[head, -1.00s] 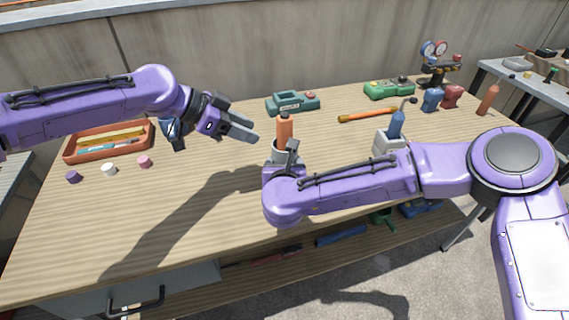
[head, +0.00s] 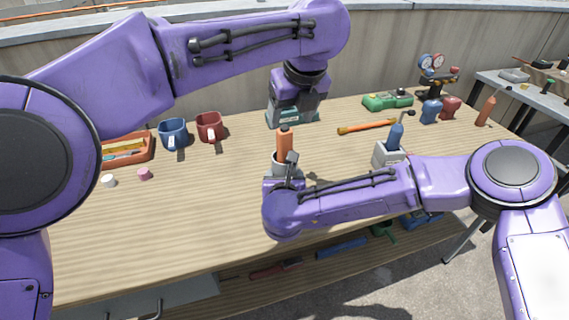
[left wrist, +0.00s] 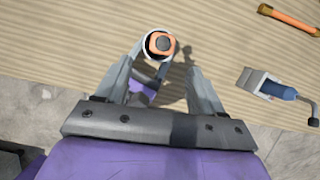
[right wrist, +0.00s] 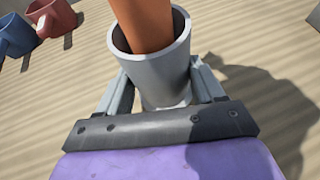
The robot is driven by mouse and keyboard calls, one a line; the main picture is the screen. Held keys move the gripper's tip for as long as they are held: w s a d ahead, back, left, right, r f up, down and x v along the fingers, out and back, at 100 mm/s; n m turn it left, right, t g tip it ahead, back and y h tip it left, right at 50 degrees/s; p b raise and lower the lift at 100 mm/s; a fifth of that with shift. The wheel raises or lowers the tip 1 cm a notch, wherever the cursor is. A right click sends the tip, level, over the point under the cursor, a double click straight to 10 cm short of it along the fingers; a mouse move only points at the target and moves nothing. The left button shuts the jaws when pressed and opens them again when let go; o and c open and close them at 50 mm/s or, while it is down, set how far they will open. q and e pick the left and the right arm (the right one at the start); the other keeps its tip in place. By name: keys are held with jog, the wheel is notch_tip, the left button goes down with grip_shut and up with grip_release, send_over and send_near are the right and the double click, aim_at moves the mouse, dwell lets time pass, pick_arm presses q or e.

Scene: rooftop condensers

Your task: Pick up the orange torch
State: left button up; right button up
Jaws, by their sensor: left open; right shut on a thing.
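The orange torch (head: 285,141) stands upright in a grey cup-shaped holder (head: 280,166) on the workbench. It also shows in the right wrist view (right wrist: 148,22), where its lower end is hidden inside the holder (right wrist: 158,70). My right gripper (right wrist: 157,88) is shut on the outside of this holder. My left gripper (left wrist: 166,68) is open and empty, pointing down above the torch. The left wrist view looks onto the top of the torch (left wrist: 160,44), near the fingertips.
A blue torch (head: 396,136) in a block stands right, near an orange-handled tool (head: 367,126). Blue (head: 173,133) and red (head: 209,126) mugs stand left. The bench's left front is clear.

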aim_at(284, 142)
pick_arm(q)
jog(key=x, duration=1.1)
jog(key=shift+w+d+f, duration=0.1)
jog(key=shift+f, duration=0.05)
grip_shut()
